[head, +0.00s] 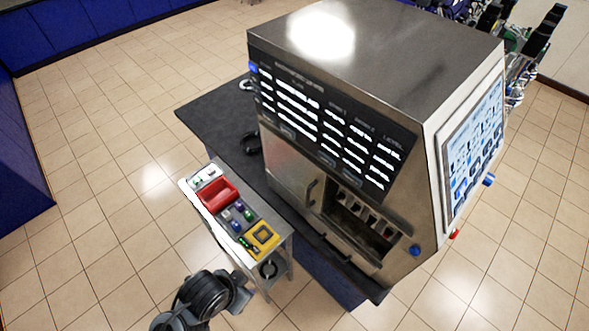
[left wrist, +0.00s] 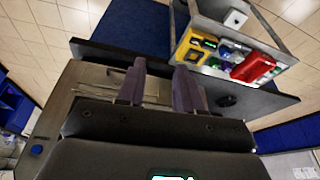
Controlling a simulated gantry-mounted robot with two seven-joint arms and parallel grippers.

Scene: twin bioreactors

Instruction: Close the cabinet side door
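The grey metal cabinet (head: 400,60) stands on a dark bench in the head view, with a display panel of lit rows across its front. Below the panel is a metal door (head: 292,180) with a dark handle; I cannot tell if it is fully shut. To its right is an open recess (head: 365,222). In the left wrist view my left gripper (left wrist: 160,78) has its two fingers apart with nothing between them. They point towards the cabinet front (left wrist: 88,78) and the bench edge; contact is not clear.
A small cart (head: 195,200) with a red tray, a yellow block and several small items stands beside the bench (head: 205,112); its load also shows in the left wrist view (left wrist: 252,66). A screen (head: 474,140) is on the cabinet's right side. Tiled floor at left is clear.

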